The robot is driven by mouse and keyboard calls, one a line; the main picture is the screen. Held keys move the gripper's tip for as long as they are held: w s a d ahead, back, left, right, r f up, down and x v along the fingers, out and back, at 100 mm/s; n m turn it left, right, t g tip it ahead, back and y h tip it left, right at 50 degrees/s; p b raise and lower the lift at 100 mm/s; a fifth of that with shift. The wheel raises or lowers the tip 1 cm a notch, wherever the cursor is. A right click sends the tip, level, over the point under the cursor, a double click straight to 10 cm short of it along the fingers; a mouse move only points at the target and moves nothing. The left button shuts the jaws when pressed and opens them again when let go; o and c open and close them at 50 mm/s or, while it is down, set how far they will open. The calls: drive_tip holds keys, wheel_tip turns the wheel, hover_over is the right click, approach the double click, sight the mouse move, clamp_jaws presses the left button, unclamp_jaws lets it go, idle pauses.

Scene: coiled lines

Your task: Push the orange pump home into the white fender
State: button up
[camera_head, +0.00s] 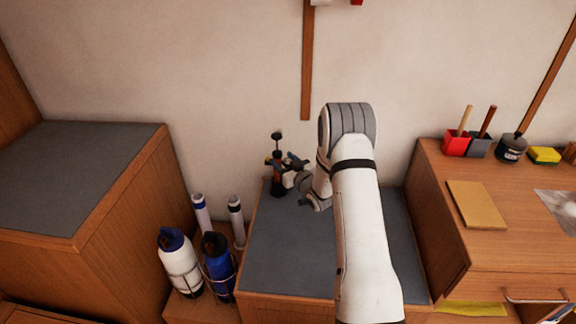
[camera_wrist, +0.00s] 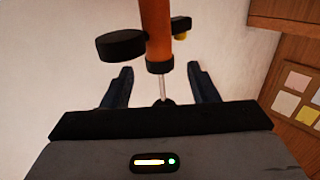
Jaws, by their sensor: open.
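The orange pump (camera_head: 280,171) stands upright near the back left of the grey-topped middle cabinet, with a black knob on a thin stem above its body. In the wrist view the orange pump (camera_wrist: 157,30) has a black collar, a black disc at its side and a thin metal rod. My gripper (camera_wrist: 163,77) is open, with its dark fingers apart on either side of the rod and no visible contact. The white fender (camera_head: 181,264), with a blue top, stands in a wire holder at lower left, apart from the pump.
A blue fender (camera_head: 217,265) stands beside the white one, with two slim white tubes behind. A grey-topped cabinet (camera_head: 75,180) is at left. The right desk holds a red cup (camera_head: 456,144), a dark jar and a yellow sponge. The middle cabinet's grey top (camera_head: 285,250) is clear in front.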

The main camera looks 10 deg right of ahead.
sight(276, 135)
drive_tip(key=shift+x, duration=2.25)
drive_tip(key=c, duration=1.1)
drive_tip(key=shift+r+p, duration=1.35)
drive_tip(key=shift+r, duration=2.85)
drive_tip(key=shift+a, duration=0.1)
